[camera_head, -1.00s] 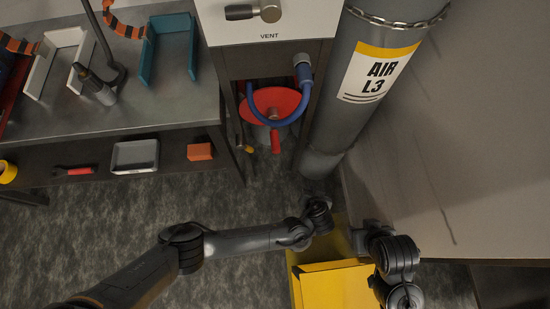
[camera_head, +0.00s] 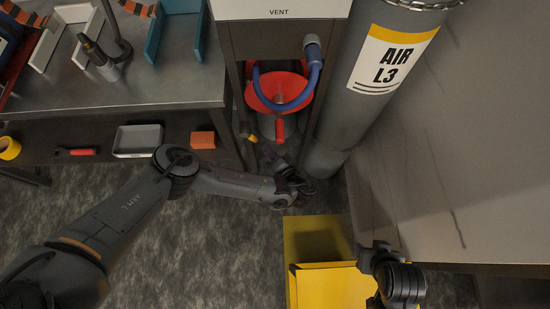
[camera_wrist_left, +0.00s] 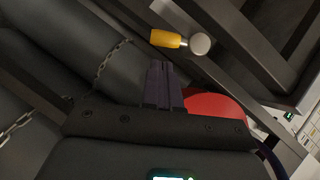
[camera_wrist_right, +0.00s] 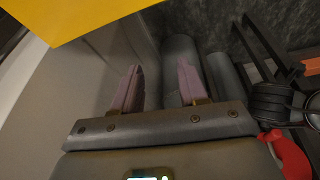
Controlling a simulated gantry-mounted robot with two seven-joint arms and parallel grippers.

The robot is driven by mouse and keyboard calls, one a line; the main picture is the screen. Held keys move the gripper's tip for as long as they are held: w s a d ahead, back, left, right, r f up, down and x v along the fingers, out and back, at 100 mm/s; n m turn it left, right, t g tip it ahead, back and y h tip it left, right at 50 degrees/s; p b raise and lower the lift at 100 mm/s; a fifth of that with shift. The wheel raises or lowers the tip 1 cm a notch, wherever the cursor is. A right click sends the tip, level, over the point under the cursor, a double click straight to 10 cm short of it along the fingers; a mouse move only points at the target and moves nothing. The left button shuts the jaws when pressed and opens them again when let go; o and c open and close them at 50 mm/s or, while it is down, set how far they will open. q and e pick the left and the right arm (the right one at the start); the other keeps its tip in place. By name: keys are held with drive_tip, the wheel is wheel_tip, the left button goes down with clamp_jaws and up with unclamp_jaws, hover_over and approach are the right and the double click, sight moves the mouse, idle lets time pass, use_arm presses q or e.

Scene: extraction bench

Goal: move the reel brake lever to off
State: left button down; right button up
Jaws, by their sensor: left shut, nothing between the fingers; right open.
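The hose reel is a red disc (camera_head: 297,84) with a blue hose, under the VENT panel. A red handle (camera_head: 279,131) hangs at its lower front. A small yellow-handled lever (camera_head: 251,137) is low at its left; I cannot tell for sure which is the brake lever. The yellow handle (camera_wrist_left: 165,38) with a grey round end is just beyond my left fingertips in the left wrist view, apart from them. My left gripper (camera_head: 267,150) is shut and empty (camera_wrist_left: 163,84), below the reel. My right gripper (camera_wrist_right: 158,88) is open and empty.
A grey AIR L3 pipe (camera_head: 345,115) stands right of the reel, and a bench (camera_head: 185,88) with trays stands left. A yellow box (camera_head: 335,285) is on the floor below. Bench-frame bars (camera_wrist_left: 235,70) run close to the left gripper.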

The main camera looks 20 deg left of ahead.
use_arm(q)
drive_tip(key=b+x, duration=0.1)
drive_tip(key=x, duration=0.3)
drive_tip(key=shift+w+a+f, duration=0.1)
drive_tip(key=shift+w, duration=0.1)
idle(0.3)
